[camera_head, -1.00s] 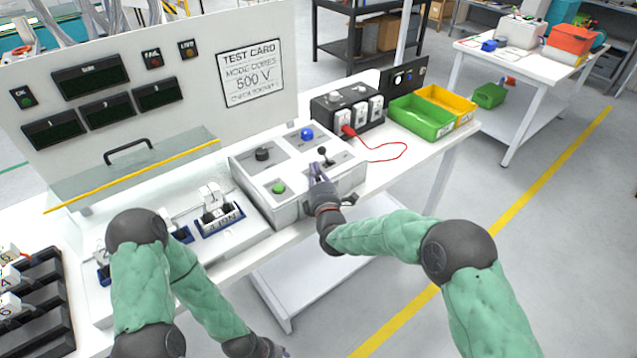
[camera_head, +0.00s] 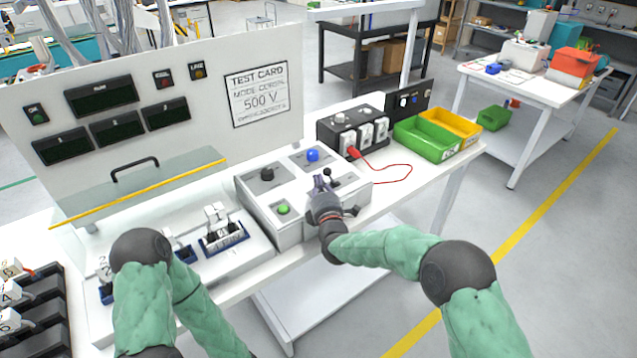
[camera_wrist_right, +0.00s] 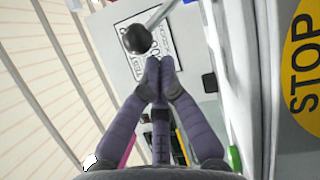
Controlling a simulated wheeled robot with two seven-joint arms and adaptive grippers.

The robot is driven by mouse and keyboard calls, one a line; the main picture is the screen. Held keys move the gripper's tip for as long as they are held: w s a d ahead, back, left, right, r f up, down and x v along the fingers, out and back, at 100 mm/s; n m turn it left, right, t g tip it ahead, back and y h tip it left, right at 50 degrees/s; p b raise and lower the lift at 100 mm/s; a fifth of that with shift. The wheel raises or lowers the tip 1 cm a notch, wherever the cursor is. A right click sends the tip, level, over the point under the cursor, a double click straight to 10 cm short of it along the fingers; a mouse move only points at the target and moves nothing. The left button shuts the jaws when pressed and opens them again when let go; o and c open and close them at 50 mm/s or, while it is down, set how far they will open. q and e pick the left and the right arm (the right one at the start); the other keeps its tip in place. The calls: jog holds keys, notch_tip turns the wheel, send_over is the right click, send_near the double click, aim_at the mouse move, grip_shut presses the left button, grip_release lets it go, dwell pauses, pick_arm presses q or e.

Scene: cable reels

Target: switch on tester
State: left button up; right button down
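The tester panel is a white box (camera_head: 262,213) on the bench with a black knob (camera_head: 267,174), a blue button (camera_head: 312,155), a green button (camera_head: 283,209) and a small black-knobbed lever (camera_head: 327,172). My right gripper (camera_head: 320,182) is just in front of the lever, over the panel. In the right wrist view its two fingers (camera_wrist_right: 159,72) meet at the tips with nothing between them. The lever's black ball (camera_wrist_right: 135,39) and metal rod show just beyond the fingertips, apart from them in the picture. My left gripper is out of view below the head picture.
An upright board with dark displays and a test card (camera_head: 258,96) stands behind. A clear guard with a yellow edge (camera_head: 140,188) is left of the panel. A black socket box (camera_head: 340,128) with a red cable and green (camera_head: 428,138) and yellow bins are to the right.

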aim_at(330, 170)
jog(key=shift+w+d+r+m+g+p, duration=0.2)
jog(key=shift+d+r+m+g+p, duration=0.1)
jog(key=shift+r+m+p, duration=0.25)
jog(key=shift+w+d+r+m+g+p, duration=0.45)
jog(key=shift+r+m+g+p, duration=0.1)
jog(key=shift+m+p, duration=0.45)
jog(key=shift+w+d+r+m+g+p, duration=0.25)
jog(key=shift+d+r+m+p, duration=0.2)
jog(key=shift+m, duration=0.3)
jog(key=shift+w+d+m, duration=0.15)
jog(key=shift+d+m, duration=0.15)
jog(key=shift+m, duration=0.1)
jog(key=shift+w+f+g, duration=0.1)
jog(key=shift+g, duration=0.2)
jog(key=shift+d, duration=0.1)
